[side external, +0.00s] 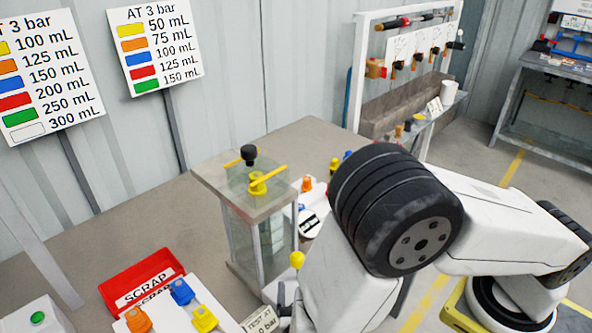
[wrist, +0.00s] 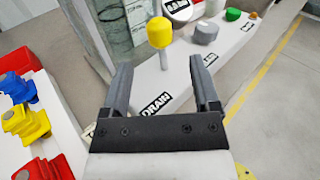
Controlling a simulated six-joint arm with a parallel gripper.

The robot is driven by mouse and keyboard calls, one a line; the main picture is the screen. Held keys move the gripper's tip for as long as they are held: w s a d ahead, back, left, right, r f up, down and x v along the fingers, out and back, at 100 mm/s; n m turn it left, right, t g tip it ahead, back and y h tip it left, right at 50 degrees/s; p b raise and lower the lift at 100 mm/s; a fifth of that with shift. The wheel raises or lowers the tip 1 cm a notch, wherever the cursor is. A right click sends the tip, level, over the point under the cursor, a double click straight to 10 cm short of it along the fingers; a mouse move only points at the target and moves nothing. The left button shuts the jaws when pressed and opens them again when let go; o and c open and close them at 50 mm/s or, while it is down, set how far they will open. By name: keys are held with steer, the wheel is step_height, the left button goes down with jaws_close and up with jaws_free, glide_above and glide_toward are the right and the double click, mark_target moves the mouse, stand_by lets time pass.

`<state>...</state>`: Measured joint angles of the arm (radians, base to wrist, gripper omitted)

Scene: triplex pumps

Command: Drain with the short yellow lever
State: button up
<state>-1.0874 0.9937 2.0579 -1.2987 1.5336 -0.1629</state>
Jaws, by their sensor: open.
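The short yellow lever has a rounded yellow knob (wrist: 159,32) on a thin light stem, in the upper middle of the wrist view. A DRAIN label (wrist: 155,106) is on the white panel nearer my gripper. My gripper (wrist: 160,68) is open and empty, its two dark fingers pointing toward the knob. The knob appears just beyond the fingertips, roughly centred between them, and no contact shows. In the side external view the yellow knob (side external: 297,259) stands in front of the glass tank (side external: 262,235). My arm hides most of the gripper there.
In the wrist view, a grey knob (wrist: 205,32) and a green button (wrist: 233,14) sit right of the lever. Blue (wrist: 17,88) and yellow (wrist: 27,122) parts lie left. A red SCRAP bin (side external: 150,282) stands left of the tank. Yellow handles top the tank.

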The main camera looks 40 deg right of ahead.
mark_target(298, 261)
steer(key=shift+s+d+f+n+t+y, duration=0.1)
steer(key=shift+s+d+n+t+y, duration=0.3)
steer(key=shift+d+n+t+y, duration=0.75)
steer(key=shift+s+d+f+n+t+y, duration=0.15)
steer(key=shift+s+n+t+y, duration=0.5)
steer(key=shift+y, duration=1.2)
steer(key=shift+s+d+n+t+y, duration=0.1)
steer(key=shift+d+n+t+y, duration=0.6)
steer(key=shift+n+y, duration=0.6)
steer(key=shift+w, duration=0.15)
steer(key=shift+w+d, duration=0.2)
steer(key=shift+w, duration=1.05)
steer(key=shift+w+d, duration=0.15)
steer(key=shift+w, duration=1.05)
steer(key=shift+w+d, duration=0.2)
steer(key=shift+w, duration=1.05)
jaws_close()
